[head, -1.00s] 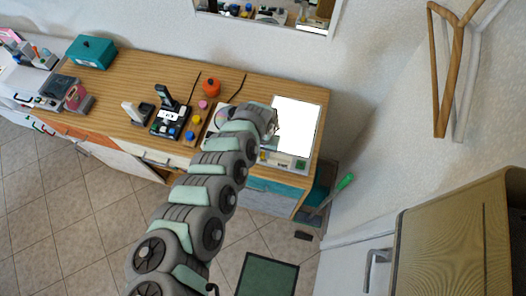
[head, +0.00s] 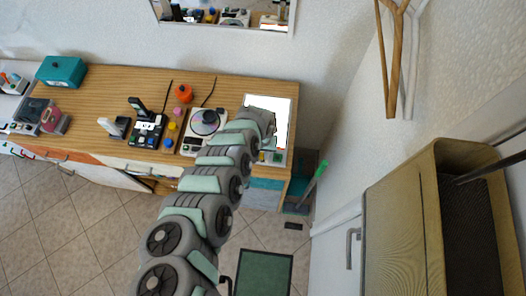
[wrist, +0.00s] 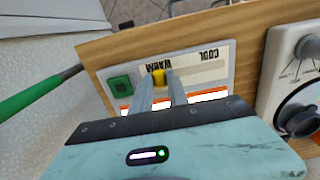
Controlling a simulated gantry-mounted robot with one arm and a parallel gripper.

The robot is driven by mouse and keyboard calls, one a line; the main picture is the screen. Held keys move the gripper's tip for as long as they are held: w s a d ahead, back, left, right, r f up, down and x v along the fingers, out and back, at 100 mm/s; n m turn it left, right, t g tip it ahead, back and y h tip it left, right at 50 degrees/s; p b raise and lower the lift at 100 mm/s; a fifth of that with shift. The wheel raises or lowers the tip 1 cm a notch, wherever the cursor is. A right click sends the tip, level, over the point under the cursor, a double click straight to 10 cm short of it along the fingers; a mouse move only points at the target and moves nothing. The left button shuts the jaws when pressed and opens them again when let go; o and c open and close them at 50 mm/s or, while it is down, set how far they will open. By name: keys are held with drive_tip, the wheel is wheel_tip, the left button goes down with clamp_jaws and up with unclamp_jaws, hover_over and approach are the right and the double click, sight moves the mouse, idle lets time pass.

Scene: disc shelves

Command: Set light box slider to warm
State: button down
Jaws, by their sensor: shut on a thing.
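The light box (head: 283,118) is a bright white panel with a control strip at the right end of the wooden counter. In the wrist view its strip (wrist: 215,72) carries upside-down WARM and COOL labels and a green square button (wrist: 120,84). The yellow slider knob (wrist: 158,75) sits by the WARM label, away from COOL. My gripper (wrist: 163,84) is shut on the knob, with its fingertips around it. In the head view my arm hides the knob and the fingertips.
A white device with a round dark dish (head: 206,121) stands left of the light box.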

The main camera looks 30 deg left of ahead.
sight(263, 155)
drive_tip(key=shift+d, duration=0.2)
drive_tip(key=c, duration=1.3)
unclamp_jaws()
drive_tip(key=shift+w, duration=0.1)
drive_tip(key=shift+a+r, duration=0.1)
drive_tip(key=shift+r, duration=0.45)
wheel_tip(263, 155, up, 10)
drive_tip(key=shift+f, duration=0.15)
